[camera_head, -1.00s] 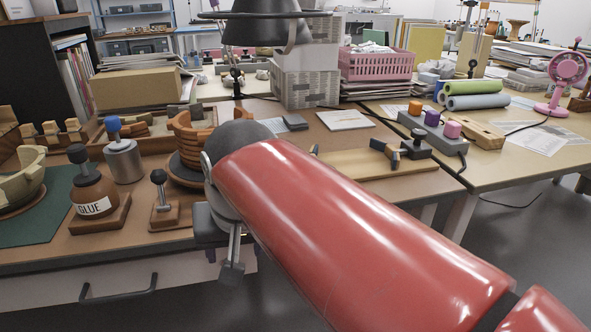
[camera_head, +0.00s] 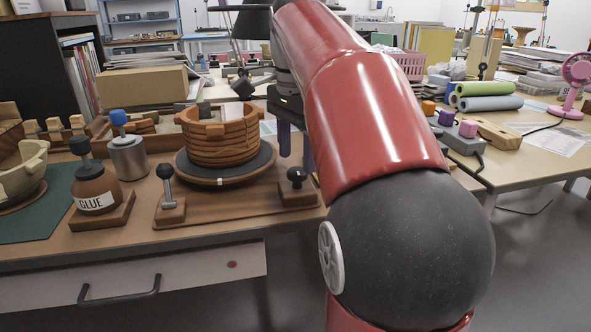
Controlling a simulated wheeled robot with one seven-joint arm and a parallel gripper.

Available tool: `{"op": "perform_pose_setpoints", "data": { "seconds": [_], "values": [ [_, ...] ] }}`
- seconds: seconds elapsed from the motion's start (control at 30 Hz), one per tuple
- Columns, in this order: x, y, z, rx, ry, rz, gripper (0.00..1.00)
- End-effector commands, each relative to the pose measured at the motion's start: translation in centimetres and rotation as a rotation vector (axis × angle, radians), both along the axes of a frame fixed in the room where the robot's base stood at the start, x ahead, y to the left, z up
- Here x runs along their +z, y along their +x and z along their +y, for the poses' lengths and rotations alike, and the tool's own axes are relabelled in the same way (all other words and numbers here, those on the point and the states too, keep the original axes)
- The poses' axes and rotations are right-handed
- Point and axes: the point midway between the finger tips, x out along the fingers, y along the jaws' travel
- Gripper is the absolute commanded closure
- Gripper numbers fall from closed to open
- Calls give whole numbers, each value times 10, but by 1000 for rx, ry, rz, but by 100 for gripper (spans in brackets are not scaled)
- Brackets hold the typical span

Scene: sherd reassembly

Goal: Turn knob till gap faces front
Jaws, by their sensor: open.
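A brown ribbed pot (camera_head: 222,150) with an uneven rim stands on a dark round turntable (camera_head: 262,160). The turntable's front edge carries a small white mark. I cannot tell for certain which way the pot's gap faces. A black knob (camera_head: 296,175) stands on a wooden base at the turntable's right front. A second black ball-topped lever (camera_head: 165,174) stands on a small block at its left front. My gripper (camera_head: 295,152) points down just above and behind the right knob, its two bluish fingers apart with nothing seen between them. My arm hides the area to its right.
A glue bottle (camera_head: 95,188) and a metal can with a blue top (camera_head: 127,155) stand left of the turntable. A green mat (camera_head: 40,222) with a pale bowl (camera_head: 25,170) lies farther left. A drawer handle (camera_head: 118,290) juts from the table front.

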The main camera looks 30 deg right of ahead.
Motion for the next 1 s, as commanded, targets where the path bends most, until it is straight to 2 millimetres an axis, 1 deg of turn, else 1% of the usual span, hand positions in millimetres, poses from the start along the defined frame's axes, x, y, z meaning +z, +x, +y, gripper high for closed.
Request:
{"op": "perform_pose_setpoints", "data": {
  "seconds": [0.03, 0.2, 0.3, 0.53, 0.87, 0.9, 1.0],
  "values": [
    [-10, -1, 0, 0, 1, 2, 45],
    [-25, 0, 0, 1, 0, -1, 45],
    [-28, 0, 0, 1, 0, -1, 45],
    [-28, 0, 0, 2, 0, -1, 45],
    [-28, 0, 0, 2, 0, -1, 88],
    [-28, 0, 0, 2, 0, -1, 89],
    [-28, 0, 0, 6, 0, -1, 89]
  ]
}}
